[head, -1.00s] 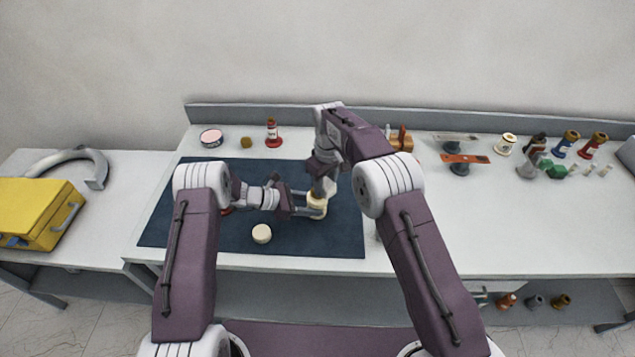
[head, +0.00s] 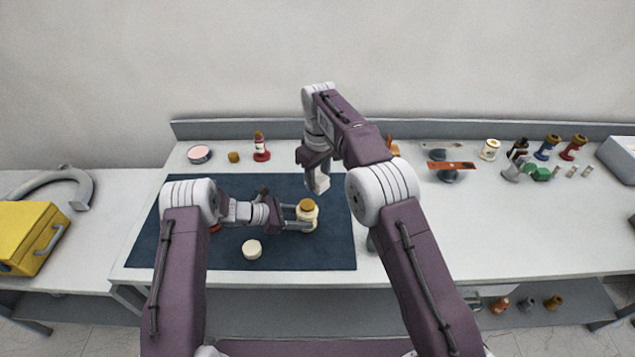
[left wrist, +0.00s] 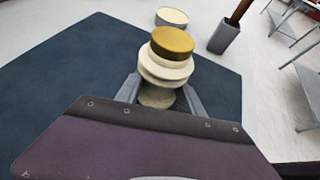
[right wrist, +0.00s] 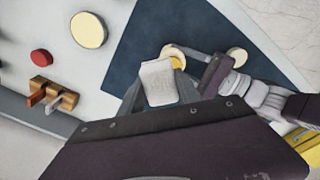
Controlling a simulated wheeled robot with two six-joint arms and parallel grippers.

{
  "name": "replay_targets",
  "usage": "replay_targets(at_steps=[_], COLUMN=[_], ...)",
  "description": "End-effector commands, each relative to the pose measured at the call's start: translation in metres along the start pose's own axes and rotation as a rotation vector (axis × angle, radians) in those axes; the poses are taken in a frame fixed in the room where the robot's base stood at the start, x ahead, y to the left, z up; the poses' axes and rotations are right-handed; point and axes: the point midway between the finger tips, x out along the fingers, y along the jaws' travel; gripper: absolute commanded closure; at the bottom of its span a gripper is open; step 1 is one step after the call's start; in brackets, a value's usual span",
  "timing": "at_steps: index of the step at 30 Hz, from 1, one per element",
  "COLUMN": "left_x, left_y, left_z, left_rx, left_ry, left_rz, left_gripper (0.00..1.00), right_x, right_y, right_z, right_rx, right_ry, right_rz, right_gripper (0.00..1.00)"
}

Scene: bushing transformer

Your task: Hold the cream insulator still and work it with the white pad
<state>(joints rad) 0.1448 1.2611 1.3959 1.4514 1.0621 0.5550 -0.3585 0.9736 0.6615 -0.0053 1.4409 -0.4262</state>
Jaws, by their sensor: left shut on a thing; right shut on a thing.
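The cream insulator (head: 308,222) stands upright near the right side of the dark blue mat (head: 180,255), with a gold-brown cap on top. My left gripper (head: 301,217) is shut around its body from the left. In the left wrist view the ribbed insulator (left wrist: 165,70) stands between the two fingers (left wrist: 160,94). My right gripper (head: 318,177) is shut on the white pad (head: 321,186), above and behind the insulator. The white pad fills the jaws in the right wrist view (right wrist: 158,82). There it partly hides the insulator (right wrist: 175,57). The pad looks apart from the insulator.
A cream disc (head: 252,249) lies on the mat in front of my left gripper. A round tin (head: 199,154), a brown cap (head: 234,157) and a red-based bottle (head: 261,147) stand behind the mat. A yellow case (head: 30,235) is far left.

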Motion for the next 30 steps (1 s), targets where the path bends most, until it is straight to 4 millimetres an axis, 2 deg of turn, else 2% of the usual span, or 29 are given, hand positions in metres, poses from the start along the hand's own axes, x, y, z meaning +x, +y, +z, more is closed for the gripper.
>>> replay_targets(at_steps=[13,14,15,16,26,30], left_x=[0.0,0.0,0.0,0.0,-0.002,-0.025], left_y=[0.0,0.0,0.0,0.0,0.0,0.001], left_z=[0.0,0.0,0.0,0.0,0.0,0.001], left_rx=[0.0,0.0,0.0,0.0,0.0,-0.001], left_ry=[-0.001,-0.001,-0.001,-0.001,0.0,-0.001], left_rz=[0.0,0.0,0.0,0.0,0.001,0.004], left_gripper=[0.78,0.47,0.36,0.3,0.3,0.3], right_x=[0.0,0.0,0.0,0.0,0.0,0.0], right_y=[0.0,0.0,0.0,0.0,0.0,0.0], right_z=[0.0,0.0,0.0,0.0,0.0,0.0], right_rx=[0.0,0.0,0.0,0.0,0.0,0.0], right_ry=[-0.001,-0.001,-0.001,-0.001,-0.001,-0.001], right_rz=[0.0,0.0,0.0,0.0,0.0,0.0], right_gripper=[0.98,0.98,0.98,0.98,0.98,0.98])
